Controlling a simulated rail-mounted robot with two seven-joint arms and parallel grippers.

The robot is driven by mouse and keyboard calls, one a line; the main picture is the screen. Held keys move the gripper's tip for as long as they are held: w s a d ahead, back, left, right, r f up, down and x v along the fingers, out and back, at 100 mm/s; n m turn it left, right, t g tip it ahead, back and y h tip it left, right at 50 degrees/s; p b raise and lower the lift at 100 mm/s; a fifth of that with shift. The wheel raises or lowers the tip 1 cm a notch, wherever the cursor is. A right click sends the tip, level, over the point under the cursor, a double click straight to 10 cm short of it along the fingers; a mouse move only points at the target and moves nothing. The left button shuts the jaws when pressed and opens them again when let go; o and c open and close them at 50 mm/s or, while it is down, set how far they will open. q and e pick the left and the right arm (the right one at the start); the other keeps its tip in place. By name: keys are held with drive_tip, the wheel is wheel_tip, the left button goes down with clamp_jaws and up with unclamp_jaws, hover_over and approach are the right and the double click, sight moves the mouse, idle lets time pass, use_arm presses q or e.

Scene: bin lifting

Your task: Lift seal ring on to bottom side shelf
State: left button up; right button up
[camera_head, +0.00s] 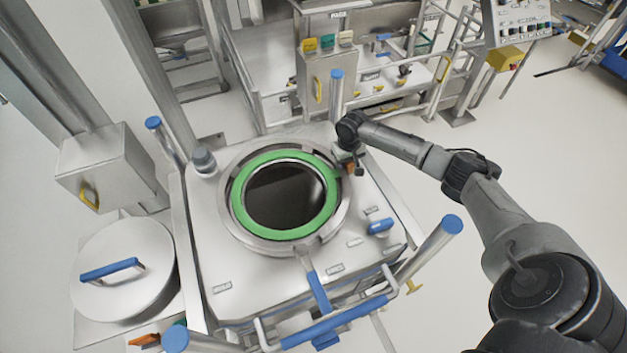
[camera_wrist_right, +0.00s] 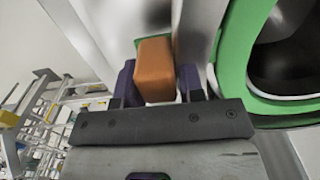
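The green seal ring (camera_head: 240,212) lies flat around the dark round opening on top of the steel bin, inside a metal clamp ring. It also shows at the right in the right wrist view (camera_wrist_right: 233,50). My right gripper (camera_head: 352,168) is at the bin top, just beyond the ring's upper right edge. In the right wrist view, its two dark fingers (camera_wrist_right: 158,85) stand on either side of an orange block (camera_wrist_right: 155,68). I cannot tell whether they press on it. My left gripper is not in view. I cannot make out which surface is the bottom side shelf.
A round steel lid (camera_head: 125,255) with a blue handle lies at the bin's left. Blue-capped posts (camera_head: 337,90) stand around the bin, and a blue push bar (camera_head: 335,322) is at its front. Railings and equipment stand behind.

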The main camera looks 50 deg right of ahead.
drive_tip(key=c, duration=0.6)
drive_tip(key=shift+r, duration=0.1)
drive_tip(key=shift+r, duration=0.1)
